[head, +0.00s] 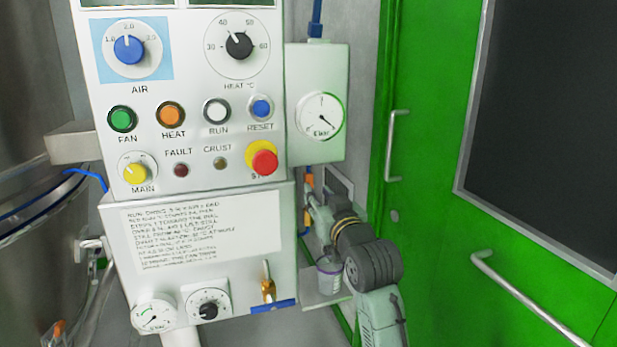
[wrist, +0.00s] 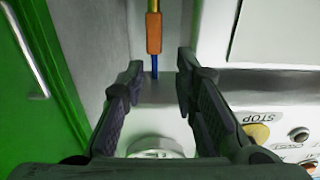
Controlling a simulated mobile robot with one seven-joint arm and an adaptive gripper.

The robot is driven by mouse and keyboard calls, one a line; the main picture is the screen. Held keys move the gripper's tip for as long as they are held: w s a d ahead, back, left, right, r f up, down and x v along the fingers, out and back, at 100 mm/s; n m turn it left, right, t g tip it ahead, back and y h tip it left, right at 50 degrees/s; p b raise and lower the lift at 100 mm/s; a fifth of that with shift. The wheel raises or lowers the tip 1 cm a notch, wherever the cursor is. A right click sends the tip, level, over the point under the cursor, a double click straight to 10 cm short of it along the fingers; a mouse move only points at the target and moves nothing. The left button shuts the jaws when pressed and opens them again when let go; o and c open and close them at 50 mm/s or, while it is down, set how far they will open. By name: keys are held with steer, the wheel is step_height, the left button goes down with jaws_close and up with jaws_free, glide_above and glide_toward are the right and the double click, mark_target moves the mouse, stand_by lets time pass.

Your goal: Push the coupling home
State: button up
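The coupling (wrist: 154,34) is an orange sleeve on a vertical line in the wrist view, with brass at its upper picture end and a thin blue tube at its lower end. A small orange piece of it (head: 308,180) shows below the gauge box in the head view, mostly hidden by my gripper. My gripper (wrist: 160,72) is open and empty. Its two fingers stand apart on either side of the line in the picture, with the sleeve beyond the fingertips. In the head view my gripper (head: 314,205) is beside the lower panel. Whether the sleeve is fully seated I cannot tell.
The gauge box (head: 318,145) hangs right of the control panel (head: 190,90), whose red stop button (head: 264,162) is close by. A brass valve (head: 268,284) sticks out of the lower panel. The green door (head: 430,180) with handles stands at right. A small cup (head: 328,275) sits below my gripper.

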mark_target(309, 179)
steer(key=p+x, duration=0.1)
steer(key=x, duration=0.2)
steer(key=p+x, duration=0.1)
steer(key=x, duration=0.2)
steer(key=p+x, duration=0.1)
steer(key=x, duration=0.2)
steer(key=shift+w+d, duration=0.25)
steer(key=shift+w, duration=0.2)
steer(key=shift+w+a+f, duration=0.1)
steer(key=shift+w+f, duration=0.05)
steer(key=shift+w, duration=0.3)
jaws_close()
